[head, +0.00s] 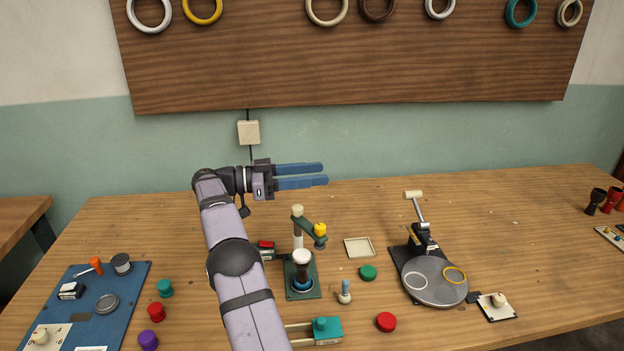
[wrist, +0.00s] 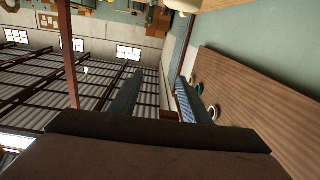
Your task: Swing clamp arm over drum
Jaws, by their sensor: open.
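A green clamp stand (head: 303,289) sits on the table in front of me. A small goblet drum (head: 302,271) with a pale head and dark body stands upright on its base. Behind the drum rises a pale post with a round cream top (head: 297,210). The green clamp arm (head: 306,226) reaches from this post to the right, with a yellow knob (head: 320,229) at its end. The arm's end is behind and right of the drum head, not over it. My gripper (head: 325,173) is open and empty, well above and behind the stand, its blue fingers pointing right.
A round grey turntable with a lever (head: 434,281) stands to the right. A shallow tray (head: 359,248), a green knob (head: 368,272) and a red knob (head: 386,322) lie between. A blue mat (head: 130,286) with small parts is at left. A ring board (head: 345,60) hangs behind.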

